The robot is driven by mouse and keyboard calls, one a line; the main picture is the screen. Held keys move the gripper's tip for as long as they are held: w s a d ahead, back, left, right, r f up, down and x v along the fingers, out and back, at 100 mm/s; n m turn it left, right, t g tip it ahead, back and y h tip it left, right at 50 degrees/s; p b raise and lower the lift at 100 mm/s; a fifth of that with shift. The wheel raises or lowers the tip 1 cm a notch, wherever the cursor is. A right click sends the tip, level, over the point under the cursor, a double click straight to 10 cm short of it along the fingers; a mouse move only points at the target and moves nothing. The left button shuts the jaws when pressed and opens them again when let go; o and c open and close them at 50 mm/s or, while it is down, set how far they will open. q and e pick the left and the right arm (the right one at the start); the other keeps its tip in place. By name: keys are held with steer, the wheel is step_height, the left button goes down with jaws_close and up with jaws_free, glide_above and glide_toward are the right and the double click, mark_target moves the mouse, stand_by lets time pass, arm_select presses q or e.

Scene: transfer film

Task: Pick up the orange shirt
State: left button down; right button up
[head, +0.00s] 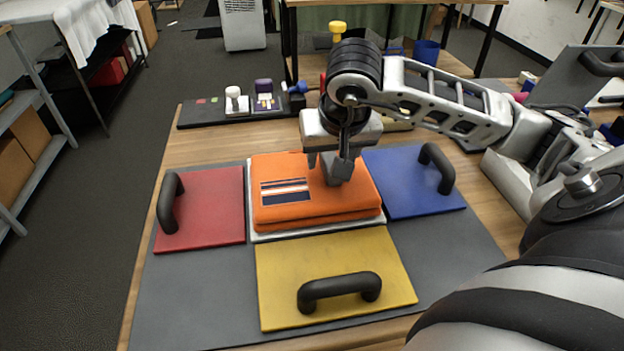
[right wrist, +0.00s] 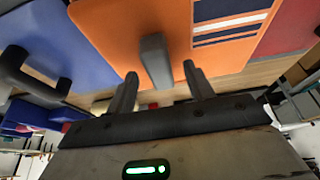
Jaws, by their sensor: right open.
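The orange shirt (head: 309,203) is folded into a thick rectangle with a dark and white striped patch. It lies on a white base (head: 330,229) in the middle of the grey mat. My right gripper (head: 331,172) points down at the back right part of the shirt. In the right wrist view the gripper (right wrist: 162,88) is open over the orange shirt (right wrist: 118,28), with nothing seen clasped between the fingers. A grey bar-like piece (right wrist: 156,62) shows between them; I cannot tell whether the fingers touch the cloth. My left gripper is not in view.
Handled boards surround the shirt: red (head: 212,205) at left, blue (head: 405,185) at right, yellow (head: 330,262) in front. A dark strip with small items (head: 240,110) runs along the table's back. Bare grey mat (head: 195,290) shows at front left.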

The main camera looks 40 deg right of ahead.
steer(key=shift+f, duration=0.2)
jaws_close()
steer(key=shift+w, duration=0.1)
steer(key=shift+r, duration=0.15)
